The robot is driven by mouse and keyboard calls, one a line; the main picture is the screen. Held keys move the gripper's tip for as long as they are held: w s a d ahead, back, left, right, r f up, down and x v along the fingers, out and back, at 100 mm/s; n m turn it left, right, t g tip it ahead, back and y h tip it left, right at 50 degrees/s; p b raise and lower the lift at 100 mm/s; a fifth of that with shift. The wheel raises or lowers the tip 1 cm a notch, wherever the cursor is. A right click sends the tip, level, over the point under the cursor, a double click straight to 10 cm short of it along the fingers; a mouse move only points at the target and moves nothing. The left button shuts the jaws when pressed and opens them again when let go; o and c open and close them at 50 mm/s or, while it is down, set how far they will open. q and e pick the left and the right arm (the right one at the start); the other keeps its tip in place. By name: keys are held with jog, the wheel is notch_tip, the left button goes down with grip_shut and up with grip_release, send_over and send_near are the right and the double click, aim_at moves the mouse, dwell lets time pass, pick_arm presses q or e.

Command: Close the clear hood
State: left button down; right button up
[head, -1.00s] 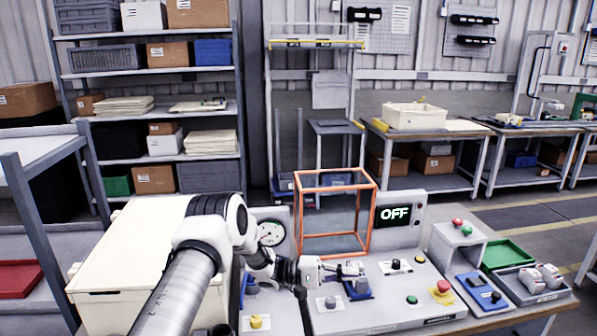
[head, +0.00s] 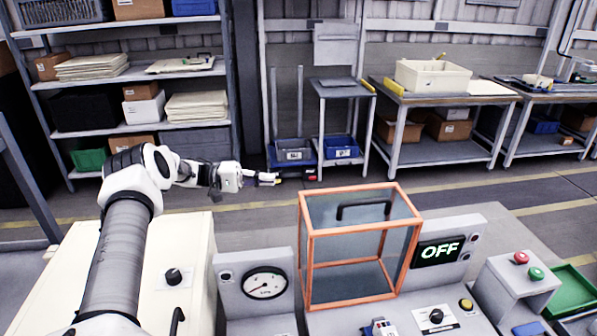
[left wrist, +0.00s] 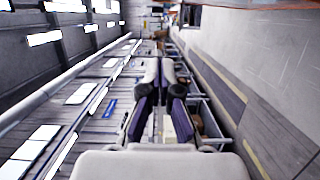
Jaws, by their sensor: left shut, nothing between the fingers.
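The clear hood (head: 345,265) is a see-through box with orange edges. It stands upright at the back of the grey machine, between a round gauge (head: 265,284) and a display (head: 440,252) reading OFF. A black handle (head: 363,211) shows at its top. My left gripper (head: 275,180) is shut and empty, in the air to the left of the hood and a little higher than its top in the picture, apart from it. Its fingers also show in the left wrist view (left wrist: 160,105), where the hood is not seen. My right gripper is not in view.
A cream cabinet (head: 150,255) with a black knob stands left of the machine. Red and green buttons on a grey box (head: 520,275) and a green tray (head: 572,290) are at the right. Shelves (head: 130,80) and workbenches stand farther back, across open floor.

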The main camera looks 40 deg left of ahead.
pick_arm(q)
jog(key=w+d+p, duration=0.2)
jog(key=d+p, duration=0.3)
jog(key=d, duration=0.7)
jog(key=shift+w+r+p, duration=0.15)
jog(key=shift+r+p, duration=0.1)
jog(key=shift+p, duration=0.15)
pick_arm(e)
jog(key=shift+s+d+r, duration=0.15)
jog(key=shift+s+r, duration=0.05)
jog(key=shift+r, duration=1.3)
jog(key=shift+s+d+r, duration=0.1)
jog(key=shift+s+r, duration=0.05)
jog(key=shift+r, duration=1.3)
